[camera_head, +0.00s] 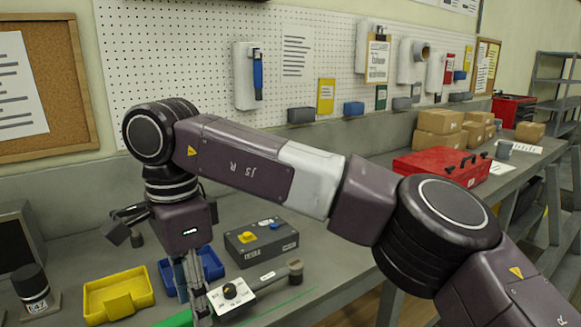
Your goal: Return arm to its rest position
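My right arm comes in from the right, crosses the view at mid height and bends down at the wrist on the left. My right gripper (193,288) points down over the workbench (330,262), between the yellow tray and a white plate with a black knob (231,293). Its fingers are thin and partly lost against the blue tray behind them. I cannot tell whether they are open or shut, or whether they touch anything. My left gripper is not in view.
A yellow tray (118,296), a blue tray (210,264) and a grey box with yellow and blue buttons (261,240) lie near the gripper. A red toolbox (442,165) and cardboard boxes (440,122) stand farther right. A pegboard (205,60) backs the bench.

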